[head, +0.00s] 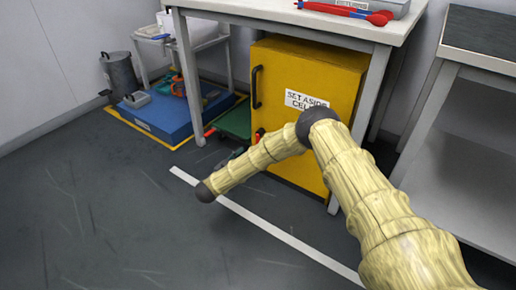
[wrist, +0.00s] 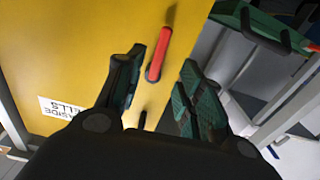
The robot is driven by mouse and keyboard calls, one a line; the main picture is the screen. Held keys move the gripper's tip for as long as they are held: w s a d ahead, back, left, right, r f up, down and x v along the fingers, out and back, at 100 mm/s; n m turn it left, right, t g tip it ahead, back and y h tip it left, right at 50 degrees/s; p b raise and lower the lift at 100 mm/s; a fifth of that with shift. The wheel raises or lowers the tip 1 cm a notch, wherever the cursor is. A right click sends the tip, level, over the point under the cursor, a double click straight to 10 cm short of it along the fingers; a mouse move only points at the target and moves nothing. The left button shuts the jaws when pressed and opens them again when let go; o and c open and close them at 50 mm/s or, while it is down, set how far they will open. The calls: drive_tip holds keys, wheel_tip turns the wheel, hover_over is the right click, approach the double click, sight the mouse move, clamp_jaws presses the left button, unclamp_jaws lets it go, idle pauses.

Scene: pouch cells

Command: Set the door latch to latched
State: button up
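The yellow cabinet (head: 305,75) stands under the table, its door labelled as set-aside cells (head: 306,100). The door looks shut. A red latch lever (wrist: 159,55) is on the door near its edge in the wrist view, running roughly along that edge; a bit of red shows at the door in the head view (head: 259,134). I cannot tell from its angle whether it is latched. My gripper (wrist: 158,75) is open, its two fingers on either side of the lever, with visible gaps.
A black door handle (head: 257,87) is higher on the cabinet. Table legs (head: 190,85) stand close by. A green container (head: 236,122) sits left of the cabinet, beyond it a blue platform (head: 172,115). The floor (head: 90,220) in front is clear.

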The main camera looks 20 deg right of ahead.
drive_tip(key=shift+b+x, duration=2.5)
drive_tip(key=shift+x, duration=2.65)
drive_tip(key=shift+c, duration=0.5)
clamp_jaws()
